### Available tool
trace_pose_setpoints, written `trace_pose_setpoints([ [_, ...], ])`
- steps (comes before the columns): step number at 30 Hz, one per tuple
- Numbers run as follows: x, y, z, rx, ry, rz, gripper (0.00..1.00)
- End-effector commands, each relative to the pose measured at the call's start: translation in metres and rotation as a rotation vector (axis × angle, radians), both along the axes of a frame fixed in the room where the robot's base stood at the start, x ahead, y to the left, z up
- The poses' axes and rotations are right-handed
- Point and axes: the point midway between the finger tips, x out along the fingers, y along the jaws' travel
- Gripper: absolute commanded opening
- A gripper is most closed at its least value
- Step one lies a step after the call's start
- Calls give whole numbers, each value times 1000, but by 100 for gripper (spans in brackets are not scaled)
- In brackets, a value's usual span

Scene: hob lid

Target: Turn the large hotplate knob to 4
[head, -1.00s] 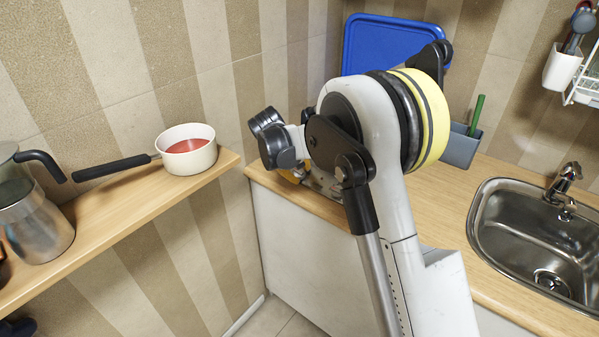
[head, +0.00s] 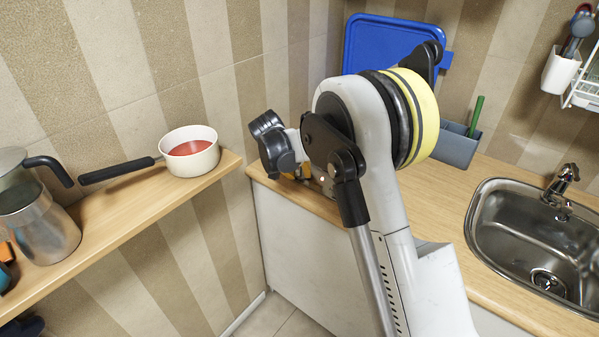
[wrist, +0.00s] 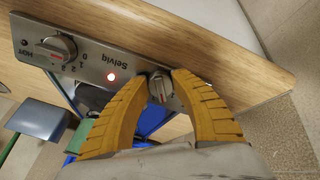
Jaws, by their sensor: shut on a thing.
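In the wrist view, the yellow-orange fingers of my gripper (wrist: 162,98) are closed around a small metal knob (wrist: 160,87) on the front panel of the hob (wrist: 90,62). The fingers cover most of this knob's surroundings, so I cannot read its scale or setting. A second knob (wrist: 55,48) sits further left on the panel, free of the fingers, with printed numbers around it. The panel appears upside down, with the name "Selviq".
A wooden shelf (head: 118,212) at left carries a white pan (head: 190,151) with red contents and a metal pot (head: 38,225).

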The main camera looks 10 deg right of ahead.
Motion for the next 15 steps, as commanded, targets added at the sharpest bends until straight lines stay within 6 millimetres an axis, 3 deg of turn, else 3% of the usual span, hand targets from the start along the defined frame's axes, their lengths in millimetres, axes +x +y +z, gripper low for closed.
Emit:
trace_pose_setpoints([
  [15,0,2,-1,147,-188,-426,0],
])
